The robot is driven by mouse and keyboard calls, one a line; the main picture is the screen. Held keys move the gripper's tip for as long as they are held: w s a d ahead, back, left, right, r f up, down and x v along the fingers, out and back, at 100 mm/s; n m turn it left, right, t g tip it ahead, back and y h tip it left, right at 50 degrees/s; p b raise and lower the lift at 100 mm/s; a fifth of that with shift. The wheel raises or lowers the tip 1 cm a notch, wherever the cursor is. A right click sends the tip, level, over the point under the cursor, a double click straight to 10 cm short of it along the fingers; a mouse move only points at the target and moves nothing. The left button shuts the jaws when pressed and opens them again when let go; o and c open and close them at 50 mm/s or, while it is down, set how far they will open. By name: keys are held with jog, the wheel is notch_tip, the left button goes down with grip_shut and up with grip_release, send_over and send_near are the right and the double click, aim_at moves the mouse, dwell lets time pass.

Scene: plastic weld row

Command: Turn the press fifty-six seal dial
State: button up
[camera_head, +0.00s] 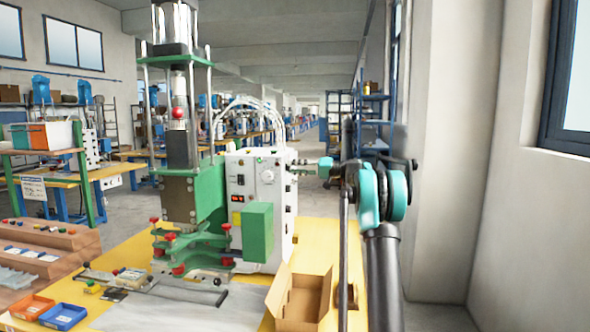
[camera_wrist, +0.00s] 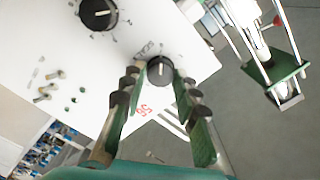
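The white control box of the press (camera_head: 262,190) stands on the yellow bench in the head view. In the wrist view its white panel (camera_wrist: 60,60) carries a small black dial (camera_wrist: 160,69) with a pale pointer line, next to printed lettering and a red "56". A larger black dial (camera_wrist: 98,13) sits up and to the left. My gripper (camera_wrist: 157,80) is open, with one finger on each side of the small dial. Whether the fingers touch it I cannot tell. In the head view my gripper (camera_head: 305,168) is at the box's right side, small and partly hidden.
An open cardboard box (camera_head: 301,298) stands on the bench below my arm. A green press frame (camera_head: 208,190) with red knobs is left of the control box. Small metal fittings (camera_wrist: 45,92) stick out of the panel. A wall is at the right.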

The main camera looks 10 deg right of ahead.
grip_shut()
jog(key=shift+m, duration=0.4)
jog(key=m, duration=0.9)
jog(key=shift+f+m, duration=0.1)
jog(key=shift+m, duration=0.2)
dwell(0.3)
jog(key=o, duration=0.6)
grip_release()
